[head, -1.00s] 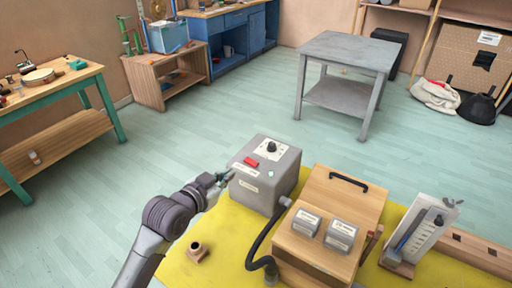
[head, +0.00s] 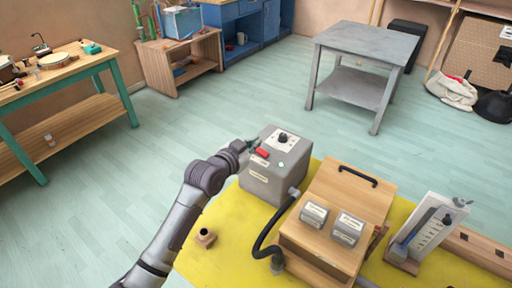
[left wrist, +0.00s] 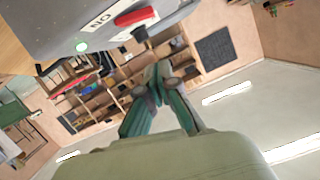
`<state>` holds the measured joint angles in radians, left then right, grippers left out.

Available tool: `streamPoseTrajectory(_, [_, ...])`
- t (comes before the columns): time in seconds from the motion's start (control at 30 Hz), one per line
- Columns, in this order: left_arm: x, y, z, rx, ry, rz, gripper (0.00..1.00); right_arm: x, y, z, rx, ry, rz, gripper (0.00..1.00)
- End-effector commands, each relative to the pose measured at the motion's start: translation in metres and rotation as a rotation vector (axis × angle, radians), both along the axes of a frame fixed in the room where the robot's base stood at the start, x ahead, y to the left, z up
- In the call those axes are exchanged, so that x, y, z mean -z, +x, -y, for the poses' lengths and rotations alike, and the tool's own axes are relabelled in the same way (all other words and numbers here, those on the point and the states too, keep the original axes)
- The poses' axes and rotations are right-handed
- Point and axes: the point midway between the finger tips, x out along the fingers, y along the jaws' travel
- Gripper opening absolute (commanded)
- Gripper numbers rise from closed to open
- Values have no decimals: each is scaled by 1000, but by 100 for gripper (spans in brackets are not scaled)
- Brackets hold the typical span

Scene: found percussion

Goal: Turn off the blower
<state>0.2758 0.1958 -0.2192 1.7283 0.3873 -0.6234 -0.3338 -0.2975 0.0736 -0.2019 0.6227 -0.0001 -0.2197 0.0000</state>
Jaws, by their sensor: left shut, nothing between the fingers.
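The blower is a grey box (head: 272,185) on the yellow mat in the head view. Its top carries a red switch (head: 262,153), a black knob (head: 283,138) on a white plate and a lit green light (head: 281,165). My left gripper (head: 243,146) is shut and empty, at the box's upper left edge close to the red switch; contact cannot be told. In the left wrist view the red switch (left wrist: 135,16), a label reading ON and the green light (left wrist: 82,46) show above the gripper (left wrist: 160,78). My right gripper is out of view.
A dark hose (head: 265,235) runs from the blower to a wooden case (head: 340,195) with two grey blocks. A gauge stand (head: 425,238) stands to its right. A small brown fitting (head: 205,238) sits on the yellow mat (head: 225,262).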

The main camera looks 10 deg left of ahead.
Motion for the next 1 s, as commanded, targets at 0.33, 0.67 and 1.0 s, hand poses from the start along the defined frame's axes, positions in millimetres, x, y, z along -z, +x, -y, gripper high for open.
streamPoseTrajectory(0.33, [36, 24, 2, 1, 1, -2, 0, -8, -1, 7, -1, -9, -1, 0])
streamPoseTrajectory(0.67, [45, 25, 0, 0, 1, 0, 0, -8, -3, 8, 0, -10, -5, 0])
streamPoseTrajectory(1.0, [59, 27, -6, 0, -137, -57, 0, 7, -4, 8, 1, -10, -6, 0])
